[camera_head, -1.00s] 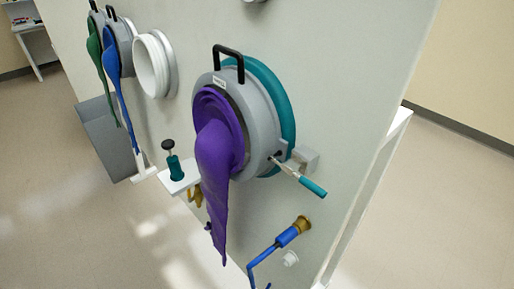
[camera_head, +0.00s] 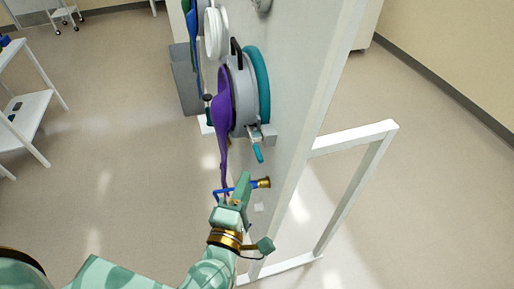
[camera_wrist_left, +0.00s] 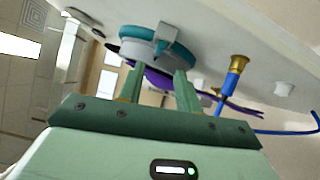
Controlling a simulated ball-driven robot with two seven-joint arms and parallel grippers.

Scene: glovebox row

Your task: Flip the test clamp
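The test clamp, a metal lever with a teal handle (camera_head: 258,154), sits at the lower edge of the grey ring (camera_head: 243,98) on the panel. The handle points down and outward. A purple glove (camera_head: 222,112) hangs from the ring. My left gripper (camera_head: 243,180) is below the clamp, apart from it, near the blue hose fitting. In the left wrist view my left gripper (camera_wrist_left: 158,72) has its fingers apart with nothing held; the purple glove (camera_wrist_left: 157,77) and ring (camera_wrist_left: 150,34) show beyond them. My right gripper is not in view.
A blue hose with a brass fitting (camera_head: 264,182) sticks out of the panel close to my left gripper; it also shows in the wrist view (camera_wrist_left: 237,66). A white frame (camera_head: 352,140) stands at right. A white table (camera_head: 28,125) stands at left.

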